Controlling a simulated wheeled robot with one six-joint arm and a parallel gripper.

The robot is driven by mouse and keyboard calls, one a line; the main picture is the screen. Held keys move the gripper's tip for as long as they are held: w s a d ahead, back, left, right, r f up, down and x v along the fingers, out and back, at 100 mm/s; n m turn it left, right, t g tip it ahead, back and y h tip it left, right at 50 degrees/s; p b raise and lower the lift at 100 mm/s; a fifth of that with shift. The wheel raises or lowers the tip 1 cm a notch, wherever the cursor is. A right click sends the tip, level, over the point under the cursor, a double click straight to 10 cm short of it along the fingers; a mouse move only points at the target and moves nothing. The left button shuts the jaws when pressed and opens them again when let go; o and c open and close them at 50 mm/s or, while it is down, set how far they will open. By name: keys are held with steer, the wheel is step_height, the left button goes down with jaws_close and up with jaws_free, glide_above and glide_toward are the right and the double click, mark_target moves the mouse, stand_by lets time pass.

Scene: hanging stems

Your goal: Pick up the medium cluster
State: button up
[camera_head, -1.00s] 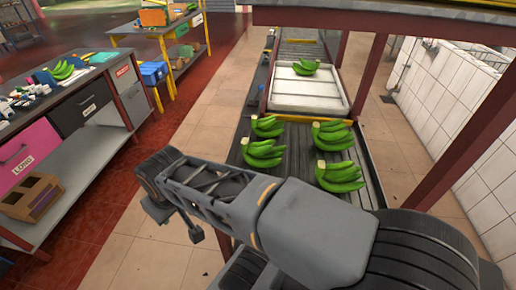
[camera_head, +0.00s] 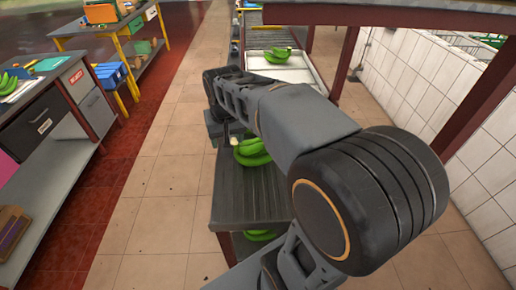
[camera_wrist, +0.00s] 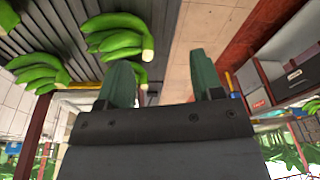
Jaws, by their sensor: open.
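Green banana clusters lie on a dark slatted conveyor (camera_head: 250,195). In the head view one cluster (camera_head: 250,152) shows on it beside my arm, which hides others. Another cluster (camera_head: 278,55) sits in the white tray (camera_head: 291,72) behind. In the wrist view a cluster (camera_wrist: 113,37) lies at upper left, near my left finger, and another cluster (camera_wrist: 38,70) shows further left. I cannot tell which is the medium one. My gripper (camera_wrist: 160,82) has two green fingers, spread apart with nothing between them. The fingertips do not touch a cluster.
A red-brown frame post (camera_head: 345,65) stands right of the tray, and a shelf (camera_head: 380,14) crosses overhead. A white tiled wall (camera_head: 415,90) is on the right. Workbenches (camera_head: 45,125) stand on the left, with clear tiled floor between. More bananas (camera_head: 260,235) show below the conveyor.

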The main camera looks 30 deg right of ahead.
steer(key=w+d+m+g, duration=0.1)
steer(key=w+d+m, duration=0.15)
steer(key=w, duration=0.35)
steer(key=m+g+p, duration=0.1)
glide_above(235, 141)
steer(key=f, duration=0.8)
steer(key=shift+w+a+f, duration=0.2)
steer(key=shift+f, duration=0.05)
steer(key=shift+s+d+f+p, duration=0.1)
steer(key=shift+f+p, duration=0.3)
steer(key=shift+f, duration=1.15)
steer(key=shift+s+d+f+p, duration=0.1)
steer(key=shift+f+p, duration=0.3)
steer(key=shift+f, duration=1.15)
steer(key=shift+a, duration=0.1)
steer(key=shift+c, duration=0.4)
steer(key=shift+r, duration=0.1)
jaws_close()
